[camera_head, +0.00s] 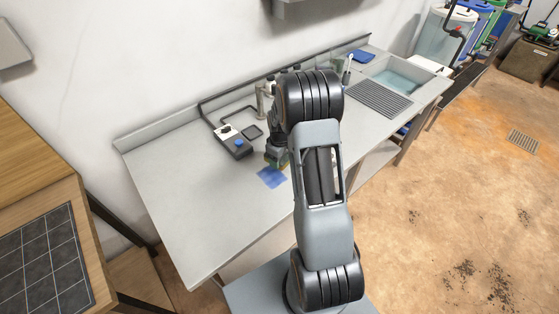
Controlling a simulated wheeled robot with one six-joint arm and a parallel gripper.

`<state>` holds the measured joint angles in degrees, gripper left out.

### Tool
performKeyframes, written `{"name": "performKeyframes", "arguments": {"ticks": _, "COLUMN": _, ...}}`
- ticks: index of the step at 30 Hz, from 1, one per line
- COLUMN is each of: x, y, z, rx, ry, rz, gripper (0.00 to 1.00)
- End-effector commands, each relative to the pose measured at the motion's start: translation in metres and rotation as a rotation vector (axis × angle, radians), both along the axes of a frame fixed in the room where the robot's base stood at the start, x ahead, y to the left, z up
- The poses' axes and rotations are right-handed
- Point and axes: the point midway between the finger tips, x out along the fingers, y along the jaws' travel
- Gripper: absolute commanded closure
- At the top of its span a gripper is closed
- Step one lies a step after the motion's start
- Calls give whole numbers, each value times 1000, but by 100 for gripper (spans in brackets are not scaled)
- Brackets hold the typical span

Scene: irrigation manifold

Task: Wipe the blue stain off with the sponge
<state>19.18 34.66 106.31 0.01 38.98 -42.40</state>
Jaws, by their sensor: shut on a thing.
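The blue stain (272,177) is a flat blue patch on the grey worktop (200,215), just left of my arm. My gripper (275,156) is pointed down at the worktop by the stain's upper edge, partly hidden by my arm. It is shut on a small greenish-yellow thing, which looks like the sponge (271,160). The sponge is mostly covered by the gripper. I cannot tell whether it touches the worktop.
A device with a blue knob (238,146) and a cable stands left of my gripper. A tap (261,100) is behind. A ribbed drainer (376,98) and sink (402,78) lie right. The worktop's front left is clear.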

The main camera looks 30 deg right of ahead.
Motion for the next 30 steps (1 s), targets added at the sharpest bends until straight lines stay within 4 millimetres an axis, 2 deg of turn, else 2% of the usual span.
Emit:
{"name": "performKeyframes", "arguments": {"ticks": 1, "x": 0, "y": 1, "z": 8, "rx": -1, "ry": -1, "rz": 1, "gripper": 59}}
{"name": "performKeyframes", "arguments": {"ticks": 6, "x": 1, "y": 2, "z": 23, "rx": 0, "ry": 0, "rz": 4, "gripper": 59}}
{"name": "performKeyframes", "arguments": {"ticks": 12, "x": 1, "y": 3, "z": 34, "rx": 0, "ry": 0, "rz": 6, "gripper": 59}}
{"name": "performKeyframes", "arguments": {"ticks": 30, "x": 1, "y": 3, "z": 36, "rx": 0, "ry": 0, "rz": 6, "gripper": 59}}
